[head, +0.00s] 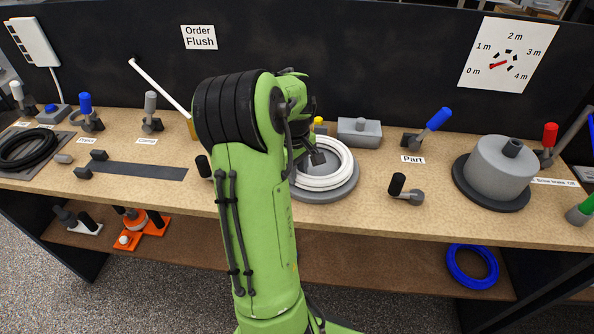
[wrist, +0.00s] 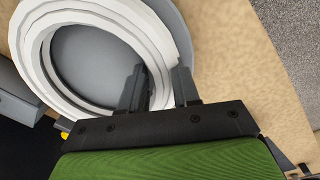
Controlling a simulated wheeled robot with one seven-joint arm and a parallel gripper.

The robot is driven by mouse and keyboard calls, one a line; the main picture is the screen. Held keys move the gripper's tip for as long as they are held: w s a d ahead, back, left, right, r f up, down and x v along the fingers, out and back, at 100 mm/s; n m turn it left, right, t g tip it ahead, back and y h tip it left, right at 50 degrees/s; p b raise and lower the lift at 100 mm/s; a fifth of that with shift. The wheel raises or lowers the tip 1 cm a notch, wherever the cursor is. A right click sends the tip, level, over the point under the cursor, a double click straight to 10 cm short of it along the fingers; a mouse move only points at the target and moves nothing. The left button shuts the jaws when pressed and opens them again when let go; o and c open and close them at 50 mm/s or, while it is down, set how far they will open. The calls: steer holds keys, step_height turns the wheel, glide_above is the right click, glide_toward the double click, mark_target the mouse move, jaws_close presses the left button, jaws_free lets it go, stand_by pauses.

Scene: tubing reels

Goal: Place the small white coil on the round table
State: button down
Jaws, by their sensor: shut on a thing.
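The white coil (head: 333,181) is over the grey round table (head: 350,188), just right of my green arm in the head view. I cannot tell whether the coil rests on the table or hangs slightly above. My arm hides part of the coil's left side.
A grey box (head: 359,132) stands behind the round table. A black-knobbed lever (head: 399,186) and a grey cylinder on a dark disc (head: 500,168) are to the right. A black coil (head: 28,150) lies far left. A blue coil (head: 472,267) is on the lower shelf.

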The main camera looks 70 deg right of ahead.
steer(key=c, duration=0.8)
jaws_free()
steer(key=shift+f, duration=0.1)
step_height(320, 180, up, 12)
steer(key=p, duration=0.4)
steer(key=w+a+r+n+t, duration=0.1)
steer(key=w+a+r+t, duration=0.15)
steer(key=w+a, duration=0.55)
steer(key=w+a+r+n+t, duration=0.1)
steer(key=w+a+r, duration=0.1)
steer(key=a, duration=0.6)
steer(key=w+a+r+n, duration=0.1)
steer(key=w+a+r, duration=0.1)
steer(key=a, duration=0.6)
steer(key=s+a+f+n+t, duration=0.1)
steer(key=s+a, duration=0.2)
steer(key=a, duration=0.4)
steer(key=s+a+f+n+t, duration=0.1)
steer(key=s+a, duration=0.3)
steer(key=a, duration=0.3)
steer(key=shift+s+a+y, duration=0.15)
steer(key=shift+a+y, duration=0.05)
steer(key=shift+y, duration=0.2)
